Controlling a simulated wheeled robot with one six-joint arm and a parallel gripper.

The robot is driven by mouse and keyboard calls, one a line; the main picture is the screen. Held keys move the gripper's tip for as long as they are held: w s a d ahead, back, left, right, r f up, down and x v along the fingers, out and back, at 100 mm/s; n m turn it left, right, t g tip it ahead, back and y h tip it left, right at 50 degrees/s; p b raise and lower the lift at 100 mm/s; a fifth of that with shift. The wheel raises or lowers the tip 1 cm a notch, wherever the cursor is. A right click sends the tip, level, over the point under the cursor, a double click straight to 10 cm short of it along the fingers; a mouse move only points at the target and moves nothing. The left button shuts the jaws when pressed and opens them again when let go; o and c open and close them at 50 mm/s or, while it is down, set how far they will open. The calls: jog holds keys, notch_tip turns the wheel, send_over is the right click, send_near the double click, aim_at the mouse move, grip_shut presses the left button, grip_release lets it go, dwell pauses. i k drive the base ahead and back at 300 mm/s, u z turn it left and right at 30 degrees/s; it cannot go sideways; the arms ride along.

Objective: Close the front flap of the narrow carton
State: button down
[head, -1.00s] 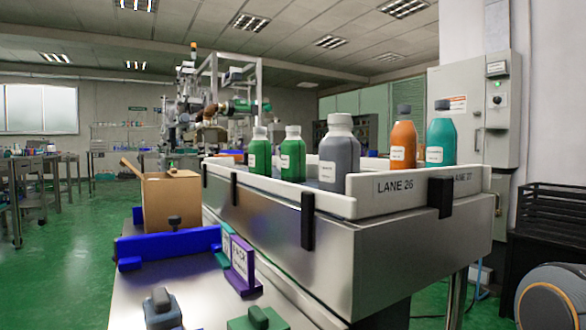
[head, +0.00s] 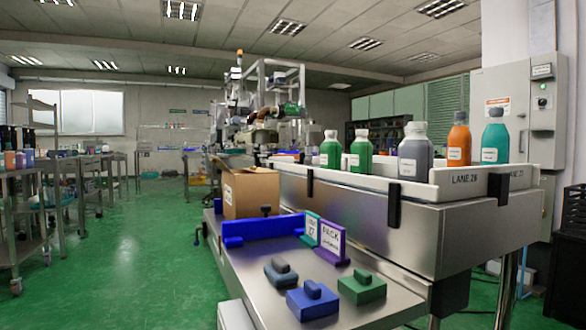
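A brown carton (head: 252,194) stands at the far end of the steel side table (head: 240,292), beside the conveyor and behind a blue stop rail. It has a label on its left side. Its top looks nearly flat from here. I cannot tell from this view how its flaps stand, or whether it is the narrow carton. My gripper and arm are not in view.
A blue rail (head: 270,230) and a purple PACK sign (head: 331,243) stand on the table. Grey, blue (head: 312,300) and green (head: 362,287) knobbed blocks lie nearer. Bottles stand on the conveyor (head: 400,227) at right. Green floor (head: 120,250) is open at left.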

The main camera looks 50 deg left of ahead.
aim_at(214, 160)
jog(key=u, duration=1.35)
